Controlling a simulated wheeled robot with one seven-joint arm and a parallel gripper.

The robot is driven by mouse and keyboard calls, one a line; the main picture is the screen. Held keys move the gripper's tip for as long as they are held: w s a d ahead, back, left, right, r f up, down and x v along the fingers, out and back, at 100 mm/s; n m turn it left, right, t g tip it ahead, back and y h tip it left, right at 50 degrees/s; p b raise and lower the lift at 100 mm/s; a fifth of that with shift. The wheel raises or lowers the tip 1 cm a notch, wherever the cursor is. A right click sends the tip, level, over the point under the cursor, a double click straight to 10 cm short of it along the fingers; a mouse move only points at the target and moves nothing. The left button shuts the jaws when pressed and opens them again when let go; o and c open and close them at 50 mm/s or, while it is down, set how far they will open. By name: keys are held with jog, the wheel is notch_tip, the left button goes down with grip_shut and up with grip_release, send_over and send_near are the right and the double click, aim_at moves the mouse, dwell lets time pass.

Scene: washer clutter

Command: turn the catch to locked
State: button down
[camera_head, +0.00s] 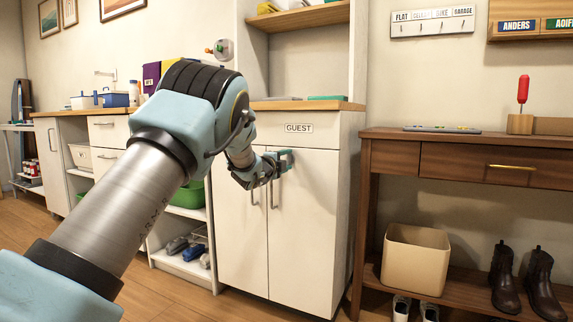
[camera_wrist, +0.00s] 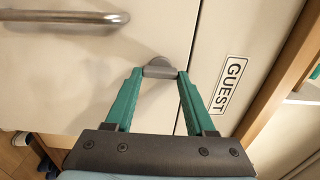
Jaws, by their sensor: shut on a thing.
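The catch (camera_wrist: 157,65) is a small grey piece with a rounded top on the white front of the GUEST cabinet (camera_head: 240,215). In the wrist view it sits beside the seam near the GUEST label (camera_wrist: 229,84). My gripper (camera_wrist: 159,73) has its two teal fingers shut on the catch, one on each side. In the head view my gripper (camera_head: 284,161) is at the top of the cabinet doors, just below the drawer front, and it hides the catch there. The catch's turn angle relative to locked cannot be told.
Bar handles stand out from the doors; one (camera_wrist: 70,17) is close to the catch in the wrist view. A brown side table (camera_head: 400,150) stands to the right, with a beige bin (camera_head: 415,260) beneath. Open floor lies in front of the cabinet.

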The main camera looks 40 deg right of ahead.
dwell(0.4)
jog(key=shift+c, duration=1.2)
grip_release()
jog(key=p+v, duration=0.1)
jog(key=v, duration=0.9)
jog(key=shift+s+a+p, duration=0.2)
jog(key=shift+a+p, duration=0.15)
jog(key=shift+p, duration=0.05)
